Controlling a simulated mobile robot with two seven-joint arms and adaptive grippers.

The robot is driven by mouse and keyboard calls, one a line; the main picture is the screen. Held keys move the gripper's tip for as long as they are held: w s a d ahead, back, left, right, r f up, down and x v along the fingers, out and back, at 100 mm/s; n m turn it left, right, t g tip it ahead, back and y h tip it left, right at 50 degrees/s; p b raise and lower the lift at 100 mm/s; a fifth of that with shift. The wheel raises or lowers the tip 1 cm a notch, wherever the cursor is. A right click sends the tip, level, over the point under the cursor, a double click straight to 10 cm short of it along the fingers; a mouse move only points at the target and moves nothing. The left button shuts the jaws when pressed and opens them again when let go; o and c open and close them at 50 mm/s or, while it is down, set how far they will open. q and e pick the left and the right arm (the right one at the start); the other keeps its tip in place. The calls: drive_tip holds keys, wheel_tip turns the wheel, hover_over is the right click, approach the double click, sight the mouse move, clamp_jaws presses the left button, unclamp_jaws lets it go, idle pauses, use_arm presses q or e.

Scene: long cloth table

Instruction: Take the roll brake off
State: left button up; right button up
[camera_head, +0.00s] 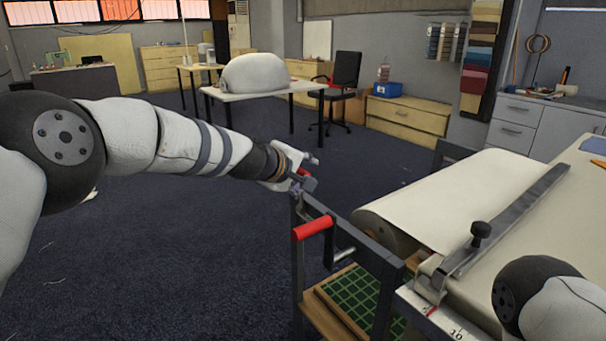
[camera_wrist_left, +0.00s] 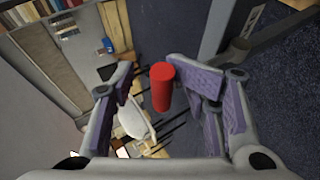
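My left gripper (camera_head: 303,172) is over the near left corner of the dark roll stand (camera_head: 377,262). In the left wrist view my left gripper (camera_wrist_left: 157,76) is open, with a red cylindrical grip (camera_wrist_left: 162,88) between its spread, purple-padded fingers. In the head view a red handle (camera_head: 313,228) lies below my left gripper. I cannot tell for sure which red part is the brake. My right gripper is out of view.
The cloth roll (camera_head: 385,232) runs onto the long table (camera_head: 457,194) at right. A metal bar (camera_head: 515,220) with a black knob (camera_head: 480,232) crosses the cloth. A green gridded mat (camera_head: 355,298) lies low in the stand.

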use_arm(q)
drive_tip(key=shift+r, duration=0.35)
drive_tip(key=shift+s+a+r, duration=0.25)
drive_tip(key=shift+s+a, duration=0.05)
drive_tip(key=shift+a, duration=0.05)
drive_tip(key=v, duration=0.5)
drive_tip(key=shift+a, duration=0.15)
drive_tip(key=v, duration=0.6)
drive_tip(key=shift+s+d+f, duration=0.25)
